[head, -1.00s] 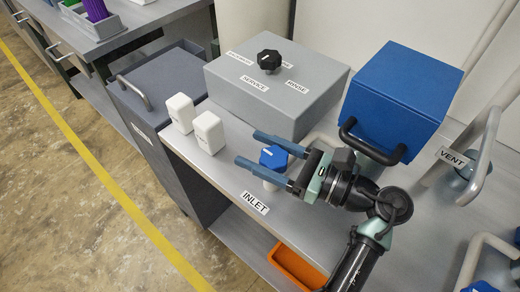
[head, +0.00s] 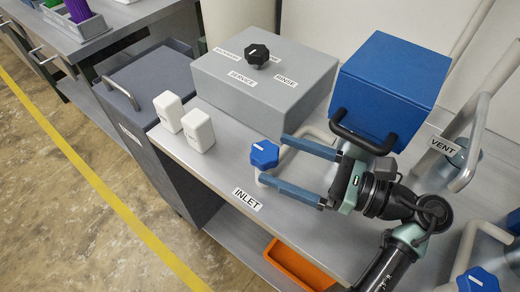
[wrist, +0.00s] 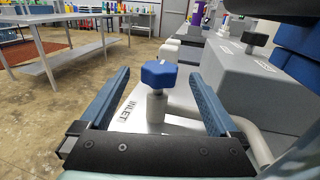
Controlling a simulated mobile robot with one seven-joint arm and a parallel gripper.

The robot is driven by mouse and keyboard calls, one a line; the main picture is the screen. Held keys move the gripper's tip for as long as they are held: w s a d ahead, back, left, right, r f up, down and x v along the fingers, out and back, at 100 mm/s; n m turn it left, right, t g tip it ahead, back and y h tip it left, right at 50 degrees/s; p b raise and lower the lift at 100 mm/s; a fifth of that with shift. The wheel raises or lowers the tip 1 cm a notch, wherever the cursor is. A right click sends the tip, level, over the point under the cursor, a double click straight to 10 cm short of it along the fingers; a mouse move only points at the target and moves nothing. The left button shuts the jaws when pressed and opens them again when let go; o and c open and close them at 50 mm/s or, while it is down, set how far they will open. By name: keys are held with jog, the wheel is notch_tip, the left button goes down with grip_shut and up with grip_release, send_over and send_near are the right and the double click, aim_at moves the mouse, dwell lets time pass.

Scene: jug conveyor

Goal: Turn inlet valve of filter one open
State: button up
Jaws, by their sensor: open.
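The inlet valve has a blue lobed knob (head: 264,154) with a white mark, on a pale pipe stub behind the INLET label (head: 247,199). In the wrist view the knob (wrist: 159,74) stands on its grey stem, ahead of my fingers and centred between them. My gripper (head: 270,163) is open and empty, its two blue fingers pointing at the knob from the right. In the wrist view my gripper (wrist: 162,82) shows a finger on each side of the knob, with gaps. No contact is visible.
A grey box (head: 263,80) with a black selector knob (head: 256,54) stands behind. A blue box (head: 385,85) with a black handle is close behind my gripper. Two white blocks (head: 198,130) stand left of the valve. The VENT pipe (head: 466,160) is right; an orange bin (head: 297,266) is below.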

jog(key=v, duration=0.5)
jog(key=shift+d+b, duration=0.1)
jog(key=shift+b, duration=0.2)
